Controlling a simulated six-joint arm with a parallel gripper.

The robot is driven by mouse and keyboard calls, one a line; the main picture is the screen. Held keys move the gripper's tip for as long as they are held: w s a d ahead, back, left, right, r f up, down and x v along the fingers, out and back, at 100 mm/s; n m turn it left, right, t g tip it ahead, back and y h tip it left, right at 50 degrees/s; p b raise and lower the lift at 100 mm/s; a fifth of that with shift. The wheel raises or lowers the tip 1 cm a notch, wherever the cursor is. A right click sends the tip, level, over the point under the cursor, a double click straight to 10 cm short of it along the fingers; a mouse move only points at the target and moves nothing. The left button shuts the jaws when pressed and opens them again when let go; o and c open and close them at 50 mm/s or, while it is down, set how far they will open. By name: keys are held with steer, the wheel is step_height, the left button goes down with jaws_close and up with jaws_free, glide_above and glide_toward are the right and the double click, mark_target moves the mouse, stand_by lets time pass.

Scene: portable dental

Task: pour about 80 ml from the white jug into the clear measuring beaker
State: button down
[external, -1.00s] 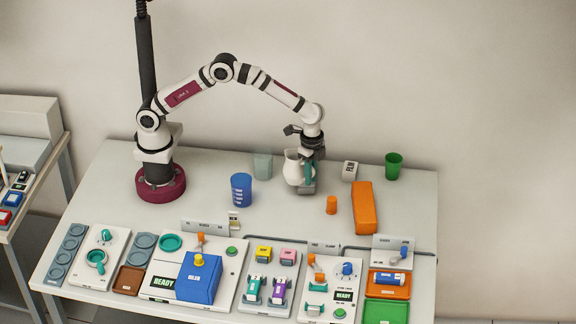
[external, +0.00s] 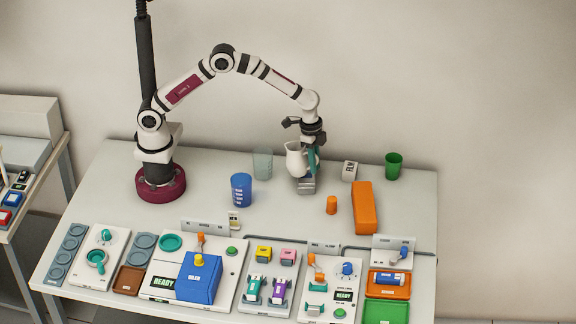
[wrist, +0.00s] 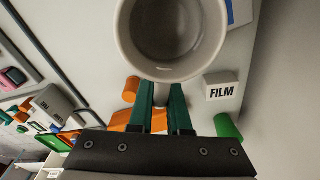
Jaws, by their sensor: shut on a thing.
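The white jug (external: 296,160) is upright at the back middle of the table. My gripper (external: 313,160) is shut on its handle, on the jug's right side. In the wrist view the jug's round open mouth (wrist: 172,72) fills the top, and the green fingers (wrist: 160,108) close on the handle below it. The inside looks grey; I cannot tell the liquid level. The clear measuring beaker (external: 262,165) stands to the left of the jug, apart from it. It looks empty, but this is hard to tell.
A blue graduated cup (external: 241,189) stands front left of the clear beaker. An orange cylinder (external: 331,205), orange block (external: 365,207), FILM box (external: 349,171) and green cup (external: 393,166) are to the right. Devices and trays fill the front.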

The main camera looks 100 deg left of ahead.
mark_target(303, 151)
steer(key=shift+s+a+r+t+h, duration=0.2)
steer(key=shift+s+r+t, duration=0.2)
steer(key=shift+r+t, duration=0.15)
steer(key=shift+s+a+r+t+h, duration=0.1)
steer(key=shift+s+r+t+h, duration=0.1)
steer(key=shift+s+r+t, duration=0.35)
steer(key=shift+s+a+t+h, duration=0.35)
steer(key=shift+s+t, duration=0.25)
steer(key=shift+t, duration=0.4)
steer(key=shift+s+a+r+t+h, duration=0.2)
steer(key=shift+s+r+t+h, duration=0.05)
steer(key=shift+s+r+t, duration=0.55)
steer(key=shift+s+a+t+h, duration=0.1)
steer(key=shift+s+t+h, duration=0.25)
steer(key=shift+t, duration=0.35)
steer(key=shift+s+a+r+t, duration=0.1)
steer(key=shift+s+r+t, duration=0.15)
steer(key=shift+r+t, duration=0.4)
steer(key=shift+s+r+t+h, duration=0.1)
steer(key=shift+r+t+h, duration=0.05)
steer(key=shift+t+h, duration=0.1)
steer(key=shift+r, duration=0.15)
steer(key=shift+s+a+r+t, duration=0.2)
steer(key=shift+r+t, duration=0.1)
steer(key=shift+t, duration=0.3)
steer(key=shift+s+a+r+t+h, duration=0.1)
steer(key=shift+s+r+t+h, duration=0.35)
steer(key=shift+r+t, duration=0.3)
